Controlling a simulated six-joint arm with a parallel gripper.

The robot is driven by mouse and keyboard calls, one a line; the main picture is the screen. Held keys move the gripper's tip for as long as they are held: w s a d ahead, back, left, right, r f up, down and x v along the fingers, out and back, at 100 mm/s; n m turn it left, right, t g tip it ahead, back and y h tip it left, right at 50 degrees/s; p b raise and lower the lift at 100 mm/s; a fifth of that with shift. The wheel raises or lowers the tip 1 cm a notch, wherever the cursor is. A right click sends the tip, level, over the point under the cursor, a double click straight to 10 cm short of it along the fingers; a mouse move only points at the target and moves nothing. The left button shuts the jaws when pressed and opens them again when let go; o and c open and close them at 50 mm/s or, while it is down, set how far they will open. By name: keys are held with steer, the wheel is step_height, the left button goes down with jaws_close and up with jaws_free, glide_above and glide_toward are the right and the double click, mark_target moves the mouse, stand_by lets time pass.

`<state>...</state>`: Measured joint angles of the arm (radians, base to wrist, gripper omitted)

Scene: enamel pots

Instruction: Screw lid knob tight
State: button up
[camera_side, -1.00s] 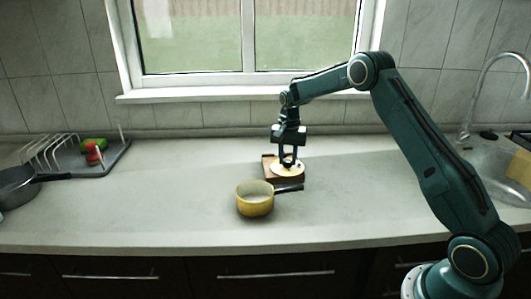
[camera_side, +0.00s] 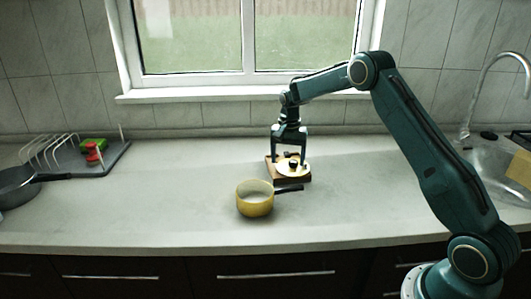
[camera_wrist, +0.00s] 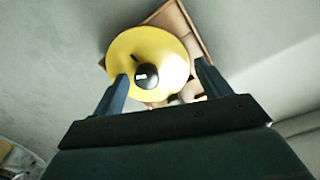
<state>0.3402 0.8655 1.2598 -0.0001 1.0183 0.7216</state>
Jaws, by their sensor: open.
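The pale yellow lid (camera_side: 293,171) lies on a brown wooden board (camera_side: 304,181) behind the pot. Its black knob (camera_side: 293,163) stands up at the lid's middle. In the wrist view the lid (camera_wrist: 177,47) shows as a yellow disc, with the knob (camera_wrist: 147,76) ahead of my fingers and a small dark mark near it. My gripper (camera_side: 290,155) is open, its fingers wide apart on either side of the knob and clear of it. I cannot tell how tight the knob sits. The yellow pot (camera_side: 255,203) stands in front, its dark handle pointing right toward the board.
A rack with a tray (camera_side: 75,158) holding red and green items stands at the left, beside a dark pan (camera_side: 15,187). A sink with a tap (camera_side: 495,165) is at the right. The counter (camera_side: 170,195) between is mostly clear.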

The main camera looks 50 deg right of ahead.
step_height(320, 180, up, 7)
stand_by(0.8)
stand_by(0.4)
step_height(320, 180, up, 14)
steer(key=shift+f, duration=0.15)
stand_by(0.5)
